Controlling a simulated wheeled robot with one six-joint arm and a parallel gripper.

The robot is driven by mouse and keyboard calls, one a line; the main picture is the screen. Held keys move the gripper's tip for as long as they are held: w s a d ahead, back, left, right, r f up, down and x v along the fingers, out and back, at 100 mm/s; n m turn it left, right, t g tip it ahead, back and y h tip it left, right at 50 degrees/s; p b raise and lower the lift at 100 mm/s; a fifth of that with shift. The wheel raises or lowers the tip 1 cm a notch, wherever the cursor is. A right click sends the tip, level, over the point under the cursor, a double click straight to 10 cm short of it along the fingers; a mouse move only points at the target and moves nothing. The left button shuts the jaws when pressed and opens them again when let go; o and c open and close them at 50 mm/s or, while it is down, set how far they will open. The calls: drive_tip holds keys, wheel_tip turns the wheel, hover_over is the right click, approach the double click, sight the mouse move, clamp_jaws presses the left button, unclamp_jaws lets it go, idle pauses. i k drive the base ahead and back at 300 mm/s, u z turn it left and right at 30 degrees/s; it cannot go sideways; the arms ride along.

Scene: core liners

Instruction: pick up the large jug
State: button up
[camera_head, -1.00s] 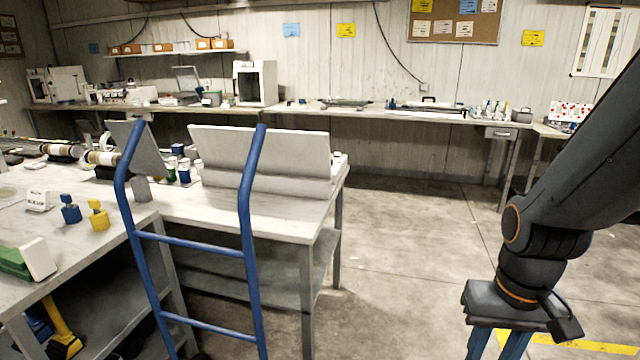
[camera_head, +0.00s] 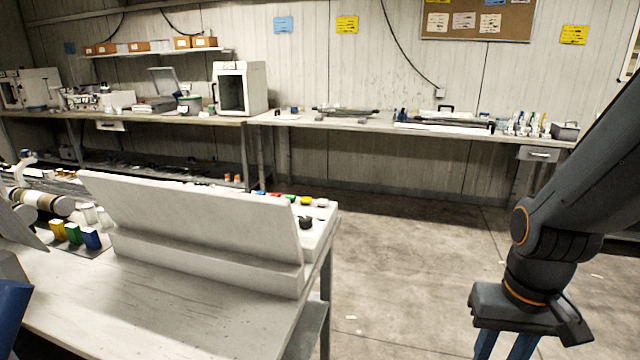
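I cannot make out a large jug for certain in this view. A grey tub-like vessel (camera_head: 190,104) stands on the back bench at the left, too small to identify. My gripper (camera_head: 506,346) hangs at the lower right over the floor. Its two blue fingers are apart with floor showing between them, and their tips are cut off by the bottom edge. Nothing shows between the visible parts of the fingers.
A near table (camera_head: 200,315) with an upright white panel (camera_head: 190,220) fills the lower left. Small coloured boxes (camera_head: 73,233) stand beside the panel. A long back bench (camera_head: 380,124) runs along the wall, with a white box-shaped machine (camera_head: 241,88). Open floor (camera_head: 400,260) lies between.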

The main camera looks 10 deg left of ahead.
sight(108, 109)
drive_tip(key=i, duration=4.8)
drive_tip(key=u, duration=2.95)
drive_tip(key=i, duration=5)
drive_tip(key=z, duration=0.05)
